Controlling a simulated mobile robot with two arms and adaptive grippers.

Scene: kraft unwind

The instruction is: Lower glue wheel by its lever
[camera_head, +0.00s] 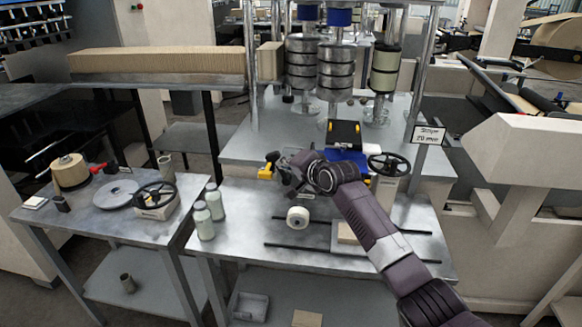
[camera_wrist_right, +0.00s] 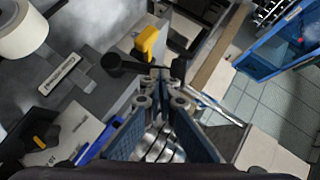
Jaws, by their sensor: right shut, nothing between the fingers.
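A black lever with a round knob (camera_wrist_right: 115,65) shows in the wrist view, its arm running right toward my fingertips. In the head view a black knob (camera_head: 272,156) shows just left of my right gripper (camera_head: 285,173). My right gripper (camera_wrist_right: 163,85) is shut and empty, its tips close to the lever's arm; I cannot tell whether they touch. A yellow block (camera_wrist_right: 150,42) lies just beyond the lever, and also shows in the head view (camera_head: 265,173). A pale wheel (camera_head: 297,217) stands on the metal table; I cannot tell whether it is the glue wheel. My left gripper is out of view.
A black handwheel (camera_head: 388,164) stands right of my forearm. Pale green bottles (camera_head: 214,201) stand at the table's left edge. A side table (camera_head: 100,222) holds another handwheel (camera_head: 155,196). Dark rods (camera_head: 320,249) lie across the front, and rollers (camera_head: 303,62) stand behind.

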